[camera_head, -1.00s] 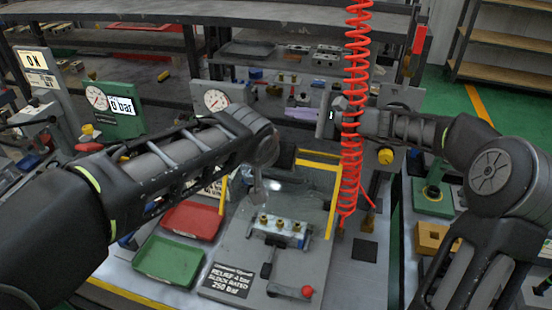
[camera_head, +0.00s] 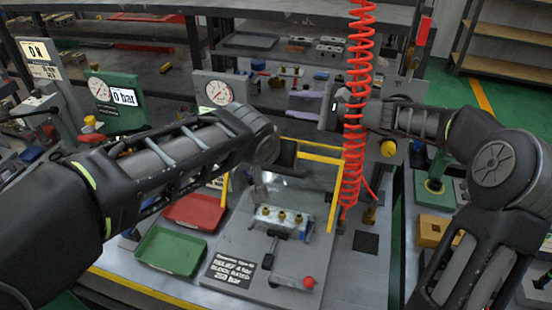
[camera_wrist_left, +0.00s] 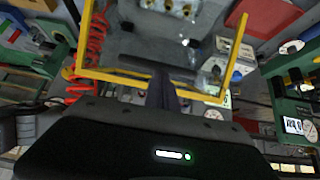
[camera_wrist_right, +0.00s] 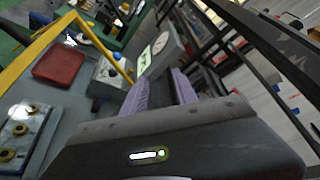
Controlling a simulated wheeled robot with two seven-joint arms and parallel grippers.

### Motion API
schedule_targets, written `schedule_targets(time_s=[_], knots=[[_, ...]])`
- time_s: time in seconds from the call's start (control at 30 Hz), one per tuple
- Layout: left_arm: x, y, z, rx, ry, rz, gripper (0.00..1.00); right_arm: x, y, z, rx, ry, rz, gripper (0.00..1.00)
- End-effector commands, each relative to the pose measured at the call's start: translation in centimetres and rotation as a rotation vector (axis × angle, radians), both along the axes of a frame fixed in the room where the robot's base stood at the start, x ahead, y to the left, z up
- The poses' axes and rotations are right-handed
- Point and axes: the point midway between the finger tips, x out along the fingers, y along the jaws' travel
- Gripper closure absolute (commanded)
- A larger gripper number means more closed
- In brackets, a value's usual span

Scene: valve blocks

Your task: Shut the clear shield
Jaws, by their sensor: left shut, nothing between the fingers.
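The clear shield shows as a see-through panel with yellow edge bars, its right bar (camera_head: 333,208) beside the valve block (camera_head: 282,218). I cannot tell its exact tilt. My left gripper (camera_wrist_left: 163,92) is shut with nothing between its fingers. In the left wrist view its fingers cross in front of the shield's yellow crossbar (camera_wrist_left: 112,77); I cannot tell whether they touch it. In the head view my left forearm hides much of this hand. My right gripper (camera_head: 306,104) is open and empty behind the red coil, away from the shield. Its purple fingers stand apart in the right wrist view (camera_wrist_right: 160,92).
A red coiled hose (camera_head: 354,110) hangs right of the shield. A red tray (camera_head: 197,212) and a green tray (camera_head: 168,252) lie to the left. A red-knobbed lever (camera_head: 308,282) and a label plate (camera_head: 232,268) are in front. Gauge stands (camera_head: 215,92) are behind.

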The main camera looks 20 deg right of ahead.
Motion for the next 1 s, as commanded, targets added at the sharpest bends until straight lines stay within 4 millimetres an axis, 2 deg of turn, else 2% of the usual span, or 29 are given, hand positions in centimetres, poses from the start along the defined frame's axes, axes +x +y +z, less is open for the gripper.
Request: schedule_targets(time_s=[0.27,0.7,0.83,1.0], knots=[[0.0,0.0,0.0,0.000,0.000,0.000,1.00,-1.0,-0.8,0.3,-0.001,0.000,-0.003,0.66],[0.0,0.0,0.0,0.000,0.000,0.000,1.00,-7.6,-5.3,2.3,-0.002,0.000,-0.003,0.66],[0.0,0.0,0.0,0.000,0.000,0.000,1.00,-9.0,-6.3,2.7,-0.001,0.000,-0.001,0.66],[0.0,0.0,0.0,0.000,0.000,0.000,1.00,-9.6,-6.6,2.9,0.001,0.001,0.000,0.66]])
